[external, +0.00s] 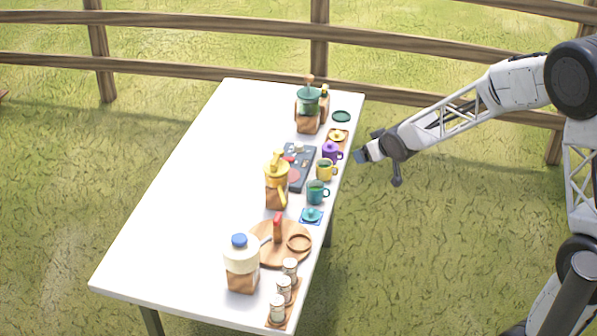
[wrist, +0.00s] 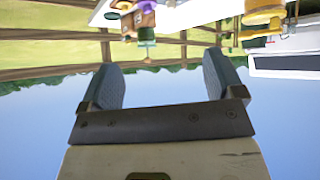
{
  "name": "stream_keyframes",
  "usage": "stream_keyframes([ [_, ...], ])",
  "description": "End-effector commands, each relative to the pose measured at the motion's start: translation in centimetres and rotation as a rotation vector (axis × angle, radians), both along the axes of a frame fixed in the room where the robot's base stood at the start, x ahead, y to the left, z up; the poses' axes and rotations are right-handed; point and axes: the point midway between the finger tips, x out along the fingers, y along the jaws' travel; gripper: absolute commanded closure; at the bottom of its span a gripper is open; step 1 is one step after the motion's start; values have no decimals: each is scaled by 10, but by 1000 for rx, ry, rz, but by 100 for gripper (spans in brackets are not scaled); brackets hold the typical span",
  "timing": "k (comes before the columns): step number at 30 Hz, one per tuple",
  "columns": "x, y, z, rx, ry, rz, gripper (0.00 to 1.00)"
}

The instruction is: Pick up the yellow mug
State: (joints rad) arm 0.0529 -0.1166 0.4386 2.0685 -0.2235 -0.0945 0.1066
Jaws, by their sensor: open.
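The yellow mug (external: 324,171) stands upright near the right edge of the white table (external: 180,200) in the external view. A purple mug (external: 330,151) stands just behind it and a teal mug (external: 316,193) just in front of it. My gripper (external: 364,154) is off the table's right edge, to the right of the mugs and apart from them. In the wrist view my gripper (wrist: 163,73) is open, with nothing between its fingers. A yellow object (wrist: 263,20) shows at the top right there, partly cut off; I cannot tell whether it is the mug.
A yellow-topped pot (external: 277,175) and a dark tray (external: 299,166) stand left of the mugs. A green-topped jar (external: 308,103) stands at the back, and a round wooden board (external: 268,255) and a blue-capped jug (external: 241,257) at the front. The table's left half is clear.

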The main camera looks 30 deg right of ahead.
Motion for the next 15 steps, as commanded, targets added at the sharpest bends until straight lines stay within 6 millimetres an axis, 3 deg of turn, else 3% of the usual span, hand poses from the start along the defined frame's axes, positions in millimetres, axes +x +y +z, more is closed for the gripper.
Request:
stream_keyframes([
  [6,53,-1,-46,14,-93,36,13],
  [15,110,1,-112,48,-226,92,13],
])
